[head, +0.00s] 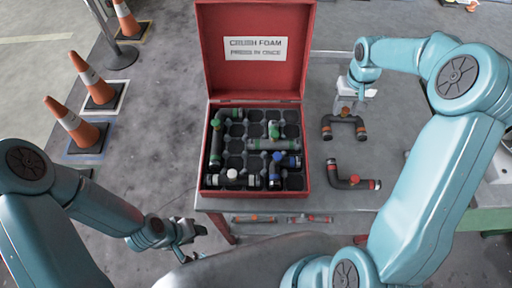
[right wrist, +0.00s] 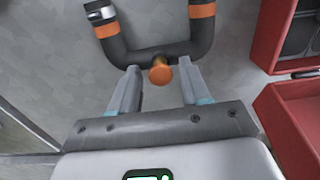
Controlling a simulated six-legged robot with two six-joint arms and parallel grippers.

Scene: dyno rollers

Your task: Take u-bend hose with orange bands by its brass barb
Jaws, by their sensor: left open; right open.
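The dark U-bend hose (head: 343,120) with orange bands lies on the grey table, right of the red box. In the right wrist view its curved bar (right wrist: 185,48) crosses beyond my fingers. Its brass barb (right wrist: 160,72) sticks out of the bar toward my right gripper. My right gripper (right wrist: 160,72) is open, with one finger on each side of the barb and a gap on both sides. In the head view the right gripper (head: 346,103) partly covers the barb. My left gripper (head: 192,234) is open and empty, low on the left, away from the hose.
The open red box (head: 308,165) holds several hoses in dark foam. An elbow hose with red bands (head: 350,182) lies nearer on the table (head: 330,205). Orange cones (head: 75,125) stand on the floor at left. The table around the U-bend is mostly clear.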

